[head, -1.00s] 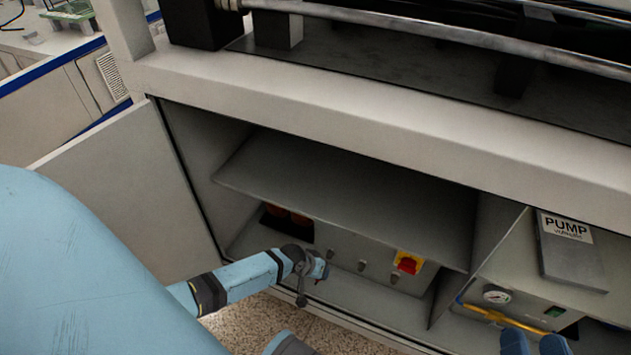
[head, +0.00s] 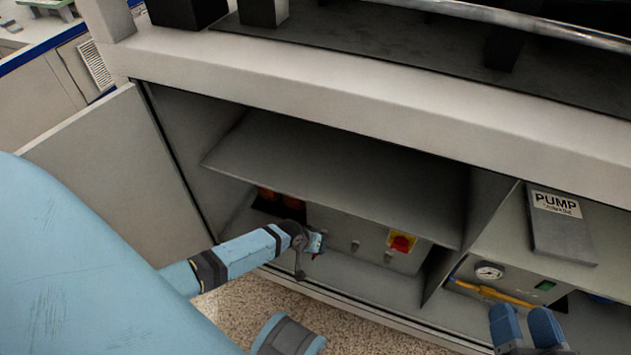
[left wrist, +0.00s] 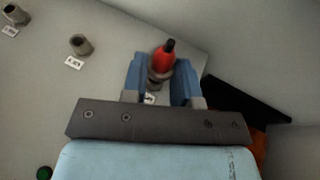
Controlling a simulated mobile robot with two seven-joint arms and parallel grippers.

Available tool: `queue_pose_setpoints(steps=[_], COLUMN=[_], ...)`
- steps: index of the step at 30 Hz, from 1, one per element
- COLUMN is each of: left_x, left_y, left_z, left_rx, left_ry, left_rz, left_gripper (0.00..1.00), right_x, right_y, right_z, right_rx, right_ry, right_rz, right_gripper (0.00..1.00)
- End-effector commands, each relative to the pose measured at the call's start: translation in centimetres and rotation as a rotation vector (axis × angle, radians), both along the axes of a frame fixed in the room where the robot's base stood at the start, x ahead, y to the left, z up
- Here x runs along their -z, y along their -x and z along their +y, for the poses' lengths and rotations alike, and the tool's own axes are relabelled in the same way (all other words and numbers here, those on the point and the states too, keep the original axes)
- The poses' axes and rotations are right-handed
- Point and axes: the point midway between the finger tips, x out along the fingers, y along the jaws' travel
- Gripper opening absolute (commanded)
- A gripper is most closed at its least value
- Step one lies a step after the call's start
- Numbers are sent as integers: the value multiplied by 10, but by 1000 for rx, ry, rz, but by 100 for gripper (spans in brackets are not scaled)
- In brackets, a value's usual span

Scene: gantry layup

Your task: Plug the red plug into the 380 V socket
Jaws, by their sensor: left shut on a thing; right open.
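My left gripper (head: 316,243) reaches into the lower cabinet, at the left part of the grey socket panel (head: 340,235). In the left wrist view its blue fingers (left wrist: 160,85) are shut on the red plug (left wrist: 164,62), which has a black end. A grey socket collar shows right at the plug, with a small label partly hidden. I cannot tell whether the plug is seated in it. Two empty grey sockets (left wrist: 80,45) (left wrist: 14,14) with small labels stand to the left; their text is too small to read. My right gripper (head: 527,328) is open and empty at lower right.
A red and yellow switch (head: 401,242) is on the panel. A shelf (head: 340,180) hangs above it. The pump unit with a gauge (head: 489,272) and a yellow hose is to the right, under a PUMP sign (head: 558,220). An open door (head: 125,180) stands at left.

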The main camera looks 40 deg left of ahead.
Motion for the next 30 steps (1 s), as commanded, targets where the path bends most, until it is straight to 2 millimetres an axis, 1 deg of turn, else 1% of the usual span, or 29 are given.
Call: queue_pose_setpoints(steps=[8,22,30], left_x=[-1,0,-2], left_y=[0,0,0], left_z=[0,0,0], left_rx=[-1,0,0], left_ry=[0,0,0], left_rz=[1,0,0], left_gripper=[0,0,0], right_x=[-7,-5,-11], right_y=[0,1,0], right_z=[0,0,0], right_rx=[0,0,-1], right_ry=[-1,-1,-1], right_rz=[0,2,0], right_gripper=[54,54,54])
